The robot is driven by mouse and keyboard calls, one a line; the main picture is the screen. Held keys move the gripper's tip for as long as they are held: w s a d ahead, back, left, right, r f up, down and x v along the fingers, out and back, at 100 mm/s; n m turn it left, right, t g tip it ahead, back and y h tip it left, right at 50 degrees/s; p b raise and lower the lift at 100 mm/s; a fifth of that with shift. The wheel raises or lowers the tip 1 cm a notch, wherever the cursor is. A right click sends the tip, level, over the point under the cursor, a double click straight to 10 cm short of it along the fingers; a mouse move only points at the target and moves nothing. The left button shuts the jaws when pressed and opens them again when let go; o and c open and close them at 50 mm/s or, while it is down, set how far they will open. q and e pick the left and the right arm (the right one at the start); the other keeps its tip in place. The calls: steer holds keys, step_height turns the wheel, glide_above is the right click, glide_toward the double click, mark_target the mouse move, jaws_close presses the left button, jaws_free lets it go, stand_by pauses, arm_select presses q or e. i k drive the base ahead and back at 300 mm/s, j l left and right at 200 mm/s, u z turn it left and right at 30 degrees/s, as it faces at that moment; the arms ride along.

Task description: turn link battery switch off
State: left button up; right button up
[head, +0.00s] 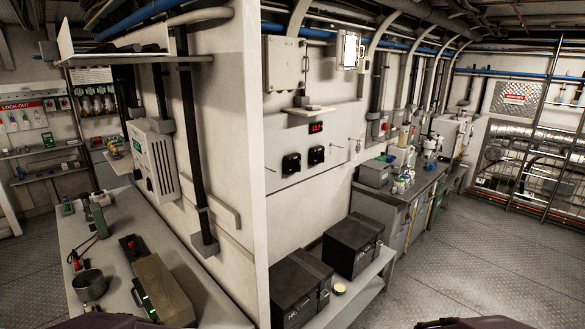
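Two black switches, a left one (291,163) and a right one (316,155), sit side by side on a pale wall panel (280,182) right of the wall corner. Their labels and handle positions are too small to read, so I cannot tell which is the link battery switch. A red digital display (316,127) is lit above them. Dark rounded parts, probably of my arms, show at the bottom edge, well below and apart from the switches. Neither gripper's fingers are in view.
Black battery boxes (352,243) stand on a low bench (372,273) below the switches. A small shelf (309,109) juts out above the display. The wall corner and a left workbench (213,292) with tools border this spot. Open floor (470,255) lies to the right.

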mark_target(296, 163)
steer(key=i+l+u, duration=0.15)
steer(key=i+l, duration=0.25)
steer(key=i+l+u, duration=0.15)
steer(key=i+l, duration=0.25)
steer(key=i+l+u, duration=0.15)
steer(key=i+l, duration=0.25)
steer(key=l, duration=0.2)
steer(key=i+l+u, duration=0.15)
steer(key=i+l, duration=0.15)
steer(key=l, duration=0.25)
